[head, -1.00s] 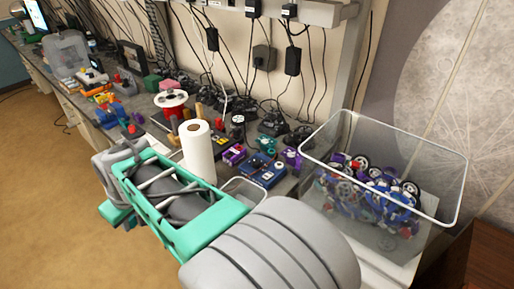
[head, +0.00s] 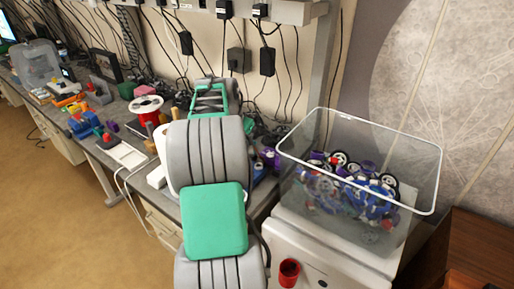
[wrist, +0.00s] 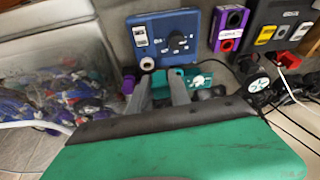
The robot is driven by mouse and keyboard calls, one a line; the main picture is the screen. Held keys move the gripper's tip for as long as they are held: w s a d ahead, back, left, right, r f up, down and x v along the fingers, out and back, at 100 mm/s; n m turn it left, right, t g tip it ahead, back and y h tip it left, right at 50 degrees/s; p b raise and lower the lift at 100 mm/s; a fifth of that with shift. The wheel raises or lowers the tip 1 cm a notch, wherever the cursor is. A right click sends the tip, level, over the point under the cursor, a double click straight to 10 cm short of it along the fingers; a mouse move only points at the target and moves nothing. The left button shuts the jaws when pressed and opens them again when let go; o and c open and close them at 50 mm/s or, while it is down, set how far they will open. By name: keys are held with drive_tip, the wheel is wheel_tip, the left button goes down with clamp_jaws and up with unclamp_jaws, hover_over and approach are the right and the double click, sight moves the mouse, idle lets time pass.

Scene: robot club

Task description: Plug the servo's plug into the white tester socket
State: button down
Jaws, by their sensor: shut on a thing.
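The blue tester (wrist: 165,38) lies on the bench in the wrist view, with a dark knob in its middle and a white socket (wrist: 140,36) at its left side. A teal servo (wrist: 190,80) with a white horn lies just below the tester in that picture. My gripper (wrist: 163,74) is over the servo's left part, close to the tester's lower edge. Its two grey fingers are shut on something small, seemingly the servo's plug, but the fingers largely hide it. In the head view my arm covers the gripper, the servo and most of the tester.
A clear bin (head: 358,125) of wheels and parts stands right of the bench, and at left in the wrist view (wrist: 60,60). A purple module (wrist: 229,28) and a black box (wrist: 280,25) sit beside the tester. Dark cables and a wheel crowd the wrist view's right.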

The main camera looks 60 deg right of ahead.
drive_tip(key=shift+m, duration=0.5)
drive_tip(key=shift+s+d+f+b, duration=0.55)
drive_tip(key=shift+d+f+b, duration=0.1)
drive_tip(key=shift+f, duration=0.6)
drive_tip(key=shift+s+d+f+b, duration=0.6)
drive_tip(key=shift+d+f, duration=0.1)
drive_tip(key=shift+f, duration=0.6)
drive_tip(key=shift+s+d+f+b, duration=0.55)
drive_tip(key=shift+d+f+b, duration=0.1)
drive_tip(key=shift+f, duration=0.6)
drive_tip(key=shift+a, duration=0.1)
drive_tip(key=shift+f+b, duration=0.95)
drive_tip(key=c, duration=1.1)
unclamp_jaws()
drive_tip(key=shift+r, duration=0.15)
